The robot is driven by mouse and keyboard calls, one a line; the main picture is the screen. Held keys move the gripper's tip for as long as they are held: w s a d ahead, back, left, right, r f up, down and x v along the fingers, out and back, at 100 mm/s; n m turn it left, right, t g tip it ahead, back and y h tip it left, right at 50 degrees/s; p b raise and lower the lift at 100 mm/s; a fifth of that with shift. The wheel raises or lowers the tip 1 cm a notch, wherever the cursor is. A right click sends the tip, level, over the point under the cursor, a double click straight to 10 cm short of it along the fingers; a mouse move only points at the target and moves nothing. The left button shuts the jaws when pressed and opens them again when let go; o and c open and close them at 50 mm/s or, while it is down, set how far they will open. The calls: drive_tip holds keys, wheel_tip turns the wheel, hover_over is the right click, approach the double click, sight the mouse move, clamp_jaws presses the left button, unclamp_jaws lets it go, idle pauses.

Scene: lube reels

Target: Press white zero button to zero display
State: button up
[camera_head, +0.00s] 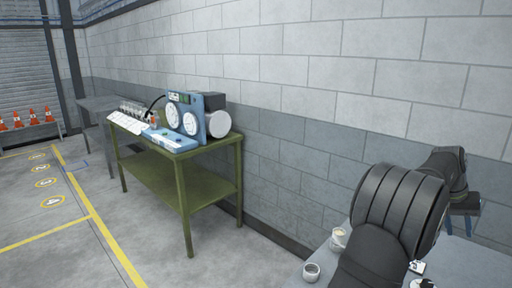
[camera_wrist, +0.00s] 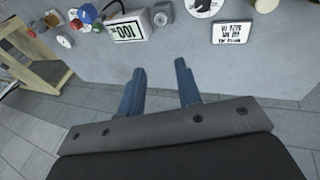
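A small greenish display (camera_head: 178,98) also shows on a blue gauge panel in the head view. I cannot tell which of these is the task's display, and I cannot make out a white zero button. My gripper (camera_wrist: 159,67) has two blue fingers spread apart, with nothing between them. It is apart from the box.
The grey tabletop (camera_wrist: 220,68) also bears a round grey knob (camera_wrist: 160,17), a dial (camera_wrist: 203,6), a lettered plate (camera_wrist: 232,33) and a blue cap (camera_wrist: 88,13). A green workbench (camera_head: 200,188) stands along the block wall. Orange cones (camera_head: 32,115) are far left.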

clamp_jaws()
idle(1.2)
